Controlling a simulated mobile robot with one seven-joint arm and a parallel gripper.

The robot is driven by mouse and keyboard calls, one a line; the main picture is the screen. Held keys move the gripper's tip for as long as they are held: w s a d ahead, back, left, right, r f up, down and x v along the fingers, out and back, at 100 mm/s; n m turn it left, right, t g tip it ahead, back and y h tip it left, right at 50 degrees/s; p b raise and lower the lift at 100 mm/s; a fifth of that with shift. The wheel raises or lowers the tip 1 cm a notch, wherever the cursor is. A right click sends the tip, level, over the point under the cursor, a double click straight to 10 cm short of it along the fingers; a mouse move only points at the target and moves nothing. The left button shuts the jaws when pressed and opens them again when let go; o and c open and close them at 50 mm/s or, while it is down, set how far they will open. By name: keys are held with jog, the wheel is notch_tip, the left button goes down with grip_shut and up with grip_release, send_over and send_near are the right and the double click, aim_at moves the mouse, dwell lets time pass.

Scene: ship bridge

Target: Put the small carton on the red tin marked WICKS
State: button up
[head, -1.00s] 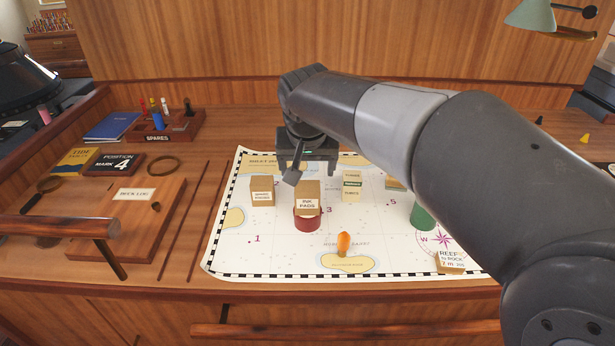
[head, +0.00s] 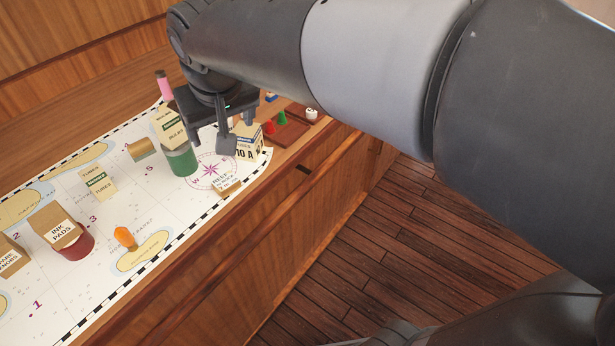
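A red tin (head: 80,247) stands on the chart at the lower left with a carton labelled INK PADS (head: 55,226) on top of it. I cannot read WICKS on the tin. Several small cartons show, and I cannot tell which one the task means: one labelled TUBES (head: 98,183) on the chart, one labelled BULBS (head: 167,125) on a green tin (head: 182,162), and one with 10 A (head: 246,146) at the right. My gripper (head: 207,138) is beside and partly in front of the BULBS carton and the 10 A carton. Its fingers look apart, with nothing seen between them.
An orange float-like piece (head: 125,238) stands near the chart's front edge. A REEF card (head: 227,185) lies by the compass rose. A small tan block (head: 140,150) is farther back. A board with red and green pieces (head: 287,130) lies to the right. Open wooden floor (head: 390,245) is beyond the counter.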

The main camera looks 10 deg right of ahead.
jog(key=s+d+f+m, duration=0.1)
jog(key=s+d+f, duration=0.1)
jog(key=s+d, duration=0.2)
jog(key=s+d+f+m+h, duration=0.1)
jog(key=s+d, duration=0.3)
jog(key=d, duration=0.7)
jog(key=s+d+f+m, duration=0.2)
jog(key=s+d+f, duration=0.2)
jog(key=d, duration=0.3)
jog(key=shift+d+m+t+h, duration=0.2)
jog(key=shift+m+t+h, duration=0.1)
jog(key=shift+t, duration=0.1)
